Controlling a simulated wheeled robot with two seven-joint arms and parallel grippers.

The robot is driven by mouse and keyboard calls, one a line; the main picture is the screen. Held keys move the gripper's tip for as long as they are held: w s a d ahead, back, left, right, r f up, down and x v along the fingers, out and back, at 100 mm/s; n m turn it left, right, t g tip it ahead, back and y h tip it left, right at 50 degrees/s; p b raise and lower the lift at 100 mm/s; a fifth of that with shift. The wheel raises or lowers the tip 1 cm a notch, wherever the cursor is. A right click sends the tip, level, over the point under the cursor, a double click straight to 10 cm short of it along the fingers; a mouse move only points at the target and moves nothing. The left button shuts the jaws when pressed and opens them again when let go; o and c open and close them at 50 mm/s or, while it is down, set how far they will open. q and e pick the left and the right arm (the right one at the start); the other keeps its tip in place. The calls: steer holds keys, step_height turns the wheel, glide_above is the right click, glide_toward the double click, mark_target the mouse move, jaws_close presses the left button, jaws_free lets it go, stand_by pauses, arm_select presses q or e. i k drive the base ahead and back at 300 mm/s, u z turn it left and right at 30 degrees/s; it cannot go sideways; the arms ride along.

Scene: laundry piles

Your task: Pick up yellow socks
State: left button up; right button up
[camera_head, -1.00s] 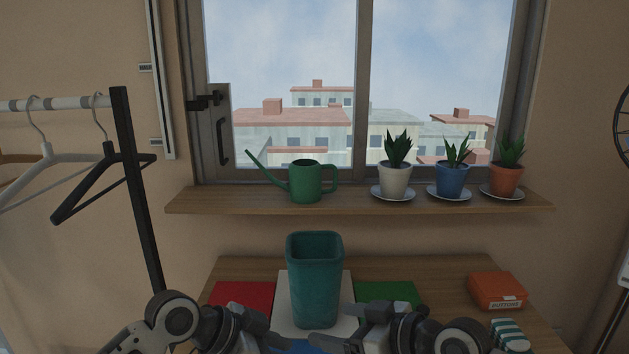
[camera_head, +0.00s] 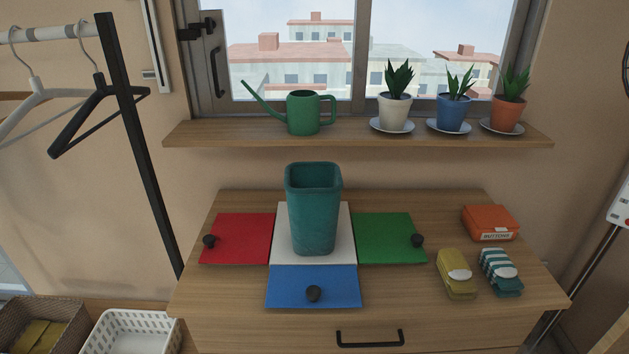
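A folded pair of yellow socks (camera_head: 455,285) with a white band lies on the right part of the wooden table (camera_head: 400,285). A pair of green-and-white striped socks (camera_head: 503,284) lies close beside it on the right. Neither of my grippers is in view now.
A tall teal bin (camera_head: 314,215) stands on a white square among red (camera_head: 245,235), green (camera_head: 385,235) and blue (camera_head: 312,280) panels with black knobs. An orange buttons box (camera_head: 489,221) sits behind the socks. A brown basket (camera_head: 70,318) holding yellow cloth and a white basket (camera_head: 132,330) stand lower left.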

mark_target(456, 273)
steer(key=u, duration=3.15)
steer(key=k, duration=1.35)
steer(key=z, duration=1.5)
